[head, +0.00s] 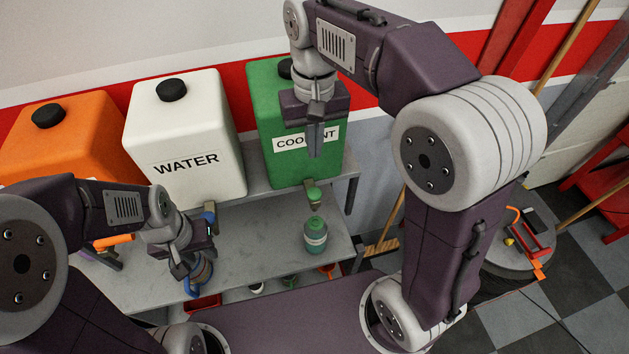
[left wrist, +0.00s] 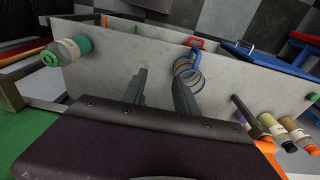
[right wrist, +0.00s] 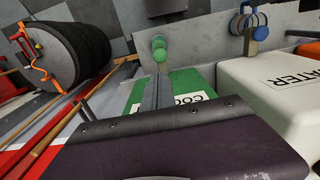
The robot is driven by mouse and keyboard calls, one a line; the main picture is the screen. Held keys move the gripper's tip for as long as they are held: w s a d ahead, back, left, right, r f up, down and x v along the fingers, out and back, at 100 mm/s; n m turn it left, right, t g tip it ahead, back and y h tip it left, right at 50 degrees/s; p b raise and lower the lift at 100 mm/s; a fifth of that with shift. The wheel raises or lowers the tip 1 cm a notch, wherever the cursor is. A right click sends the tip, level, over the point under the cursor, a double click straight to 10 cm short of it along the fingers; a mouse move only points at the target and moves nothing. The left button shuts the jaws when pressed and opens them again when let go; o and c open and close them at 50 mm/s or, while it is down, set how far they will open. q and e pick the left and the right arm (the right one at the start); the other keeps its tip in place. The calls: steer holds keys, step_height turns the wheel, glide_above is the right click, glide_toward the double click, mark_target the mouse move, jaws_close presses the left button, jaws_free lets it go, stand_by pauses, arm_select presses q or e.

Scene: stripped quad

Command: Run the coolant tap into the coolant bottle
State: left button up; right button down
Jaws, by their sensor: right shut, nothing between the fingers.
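The green coolant tank (head: 262,125) stands at the back, its label partly hidden by my right gripper. Its tap (head: 313,195) has a green handle and sits low on the tank's front. The coolant bottle (head: 315,238), greenish with a pale band, stands upright on the grey bench close to the tap; it also shows at the upper left of the left wrist view (left wrist: 65,52). My right gripper (head: 315,155) is shut and empty, above the tap. My left gripper (left wrist: 160,78) is open and empty over the bench, close to a blue-handled jug (head: 199,276).
The white water tank (head: 188,130) with a blue tap (head: 209,213) and an orange tank (head: 75,130) stand left of the coolant tank. The bench (head: 262,235) is clear between jug and coolant bottle.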

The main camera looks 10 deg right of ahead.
mark_target(315, 194)
step_height(315, 194, down, 13)
steer(key=shift+s+p, duration=0.1)
steer(key=shift+p, duration=0.7)
steer(key=shift+f, duration=0.15)
step_height(315, 194, down, 2)
steer(key=shift+b, duration=0.65)
steer(key=shift+s, duration=0.25)
steer(key=shift+w, duration=0.1)
stand_by(0.9)
stand_by(3.2)
